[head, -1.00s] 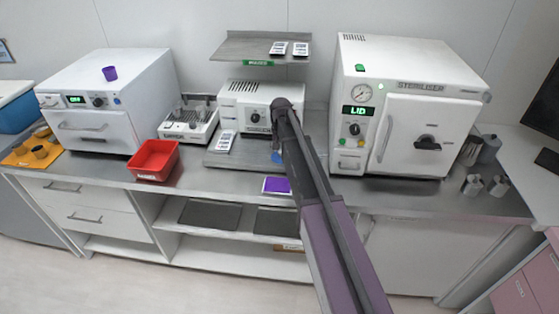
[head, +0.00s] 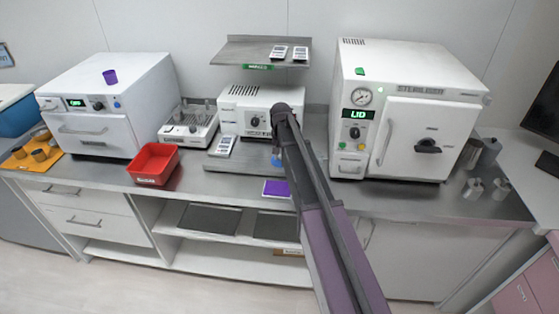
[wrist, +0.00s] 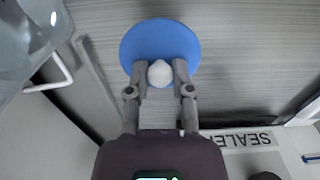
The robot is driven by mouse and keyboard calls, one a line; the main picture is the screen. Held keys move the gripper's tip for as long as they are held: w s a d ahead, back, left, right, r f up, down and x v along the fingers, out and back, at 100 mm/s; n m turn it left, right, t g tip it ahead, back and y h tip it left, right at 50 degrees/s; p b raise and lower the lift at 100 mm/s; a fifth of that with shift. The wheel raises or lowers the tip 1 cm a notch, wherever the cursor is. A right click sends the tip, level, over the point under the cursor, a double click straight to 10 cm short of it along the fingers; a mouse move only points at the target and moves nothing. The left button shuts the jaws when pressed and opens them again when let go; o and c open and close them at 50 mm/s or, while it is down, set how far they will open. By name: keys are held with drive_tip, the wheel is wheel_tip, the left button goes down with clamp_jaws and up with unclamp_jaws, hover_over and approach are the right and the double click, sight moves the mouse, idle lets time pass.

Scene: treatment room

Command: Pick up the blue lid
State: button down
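The blue lid (wrist: 160,35) is a round disc with a white knob (wrist: 159,73). In the wrist view it lies in front of my gripper (wrist: 160,70), whose two fingers stand on either side of the knob and appear to touch it. In the head view only a small part of the blue lid (head: 276,161) shows beside my arm, low in front of the sealer. My arm hides the rest. I cannot tell whether the lid rests on the surface below or is slightly raised.
The sealer (head: 229,119) stands just behind, under a shelf (head: 234,52). The steriliser (head: 427,142) is to the right. A red bin (head: 153,164) and a rack tray (head: 188,128) are to the left. A purple pad (head: 276,188) lies near the bench's front edge.

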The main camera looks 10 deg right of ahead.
drive_tip(key=shift+r, duration=0.15)
idle(0.4)
wheel_tip(320, 180, up, 4)
drive_tip(key=p, duration=0.4)
drive_tip(key=shift+f, duration=0.25)
drive_tip(key=s, duration=0.5)
drive_tip(key=s+a, duration=0.1)
drive_tip(key=s, duration=0.4)
drive_tip(key=s+r+p, duration=0.1)
drive_tip(key=s, duration=0.5)
drive_tip(key=shift+a, duration=0.15)
